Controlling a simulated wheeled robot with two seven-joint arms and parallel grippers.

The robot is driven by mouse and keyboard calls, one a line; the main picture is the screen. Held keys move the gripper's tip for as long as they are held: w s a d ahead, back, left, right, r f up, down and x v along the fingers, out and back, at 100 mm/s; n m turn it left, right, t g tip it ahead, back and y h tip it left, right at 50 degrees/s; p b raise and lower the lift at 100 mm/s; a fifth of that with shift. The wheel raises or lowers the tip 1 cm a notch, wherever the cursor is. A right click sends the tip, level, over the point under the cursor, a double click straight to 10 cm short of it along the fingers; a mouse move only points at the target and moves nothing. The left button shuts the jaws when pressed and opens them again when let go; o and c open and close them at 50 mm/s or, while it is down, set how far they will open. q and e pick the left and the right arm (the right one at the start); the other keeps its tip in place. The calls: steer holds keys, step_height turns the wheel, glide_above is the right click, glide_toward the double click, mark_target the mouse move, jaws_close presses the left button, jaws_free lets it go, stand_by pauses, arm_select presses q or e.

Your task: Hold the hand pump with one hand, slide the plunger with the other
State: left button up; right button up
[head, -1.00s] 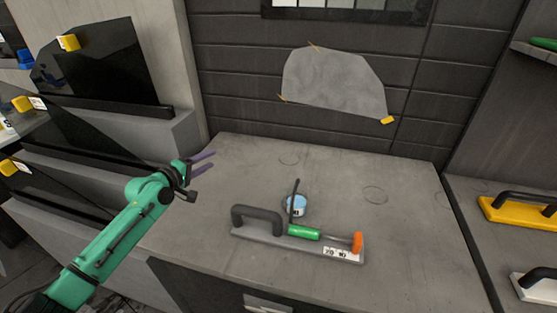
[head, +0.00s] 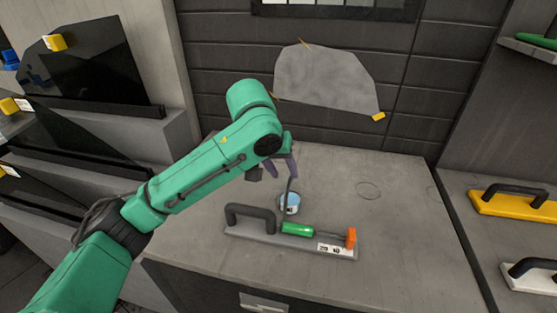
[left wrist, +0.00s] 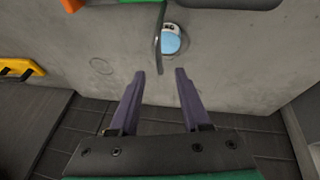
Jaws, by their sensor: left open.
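The hand pump (head: 297,229) has a green body and an orange plunger end (head: 351,238). It lies on a grey base plate (head: 270,240) with a dark loop handle (head: 249,213) at its left. A thin dark hose (head: 289,190) rises from the pump. My left gripper (head: 280,168) is open and empty, above the counter behind the pump and near the hose. In the left wrist view its open fingers (left wrist: 159,88) point toward the hose (left wrist: 158,45), with the pump's green body (left wrist: 138,2) at the top edge. My right gripper is not in view.
A round blue-labelled container (head: 290,203) stands just behind the pump. The grey counter (head: 400,230) is clear to the right. A grey sheet (head: 325,80) hangs on the back wall.

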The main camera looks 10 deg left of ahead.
mark_target(289, 182)
arm_select(q)
steer(key=x, duration=0.7)
jaws_close()
steer(key=shift+r, duration=0.1)
stand_by(1.9)
